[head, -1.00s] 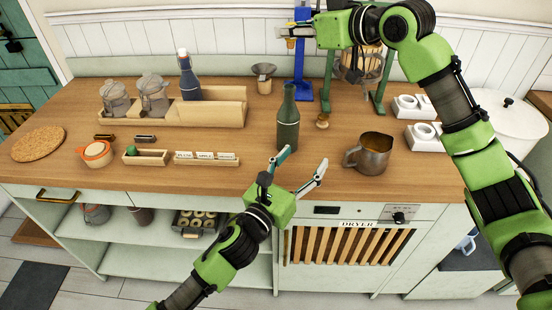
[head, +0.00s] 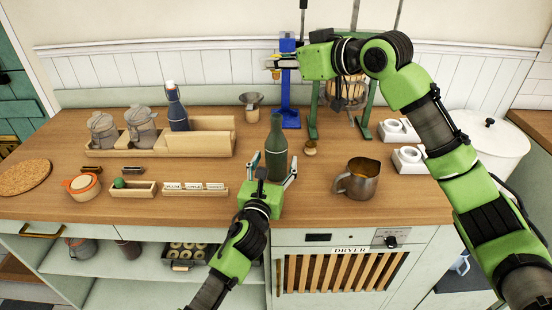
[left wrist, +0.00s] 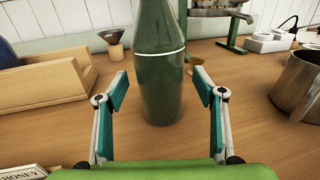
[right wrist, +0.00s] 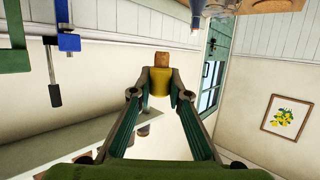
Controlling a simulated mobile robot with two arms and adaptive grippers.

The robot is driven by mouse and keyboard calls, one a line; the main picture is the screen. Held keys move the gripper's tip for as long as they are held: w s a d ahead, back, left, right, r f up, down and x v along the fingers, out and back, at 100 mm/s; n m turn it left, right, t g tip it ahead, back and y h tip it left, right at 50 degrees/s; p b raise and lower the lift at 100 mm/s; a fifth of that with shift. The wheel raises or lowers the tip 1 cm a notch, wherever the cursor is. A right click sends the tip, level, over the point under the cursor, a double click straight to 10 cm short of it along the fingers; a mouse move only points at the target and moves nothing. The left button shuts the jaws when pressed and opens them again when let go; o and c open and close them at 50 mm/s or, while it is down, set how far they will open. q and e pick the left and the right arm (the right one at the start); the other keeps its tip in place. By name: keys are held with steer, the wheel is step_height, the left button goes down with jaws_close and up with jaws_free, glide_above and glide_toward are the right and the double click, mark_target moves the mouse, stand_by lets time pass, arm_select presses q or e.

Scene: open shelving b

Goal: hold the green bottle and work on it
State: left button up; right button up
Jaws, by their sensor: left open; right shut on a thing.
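The green bottle (head: 276,152) stands upright on the wooden counter, with a pale ring around its body. My left gripper (head: 275,178) is open at its front, with one finger toward each side. In the left wrist view the bottle (left wrist: 160,75) rises just beyond and between the parted fingertips (left wrist: 160,92); I see no contact. My right gripper (head: 268,63) is raised high, left of the blue stand's top. In the right wrist view it is shut on a small tan and mustard cork-like piece (right wrist: 160,82). The bottle's lower front is partly hidden in the head view.
A metal jug (head: 358,182) stands right of the bottle. A small wooden knob (head: 311,147), the blue stand (head: 290,115) and a green frame (head: 314,115) are behind. Wooden trays (head: 205,145) with jars and a blue bottle (head: 176,108) are at left.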

arm_select(q)
steer(key=shift+x, duration=1.05)
steer(key=c, duration=1.8)
steer(key=shift+o, duration=0.2)
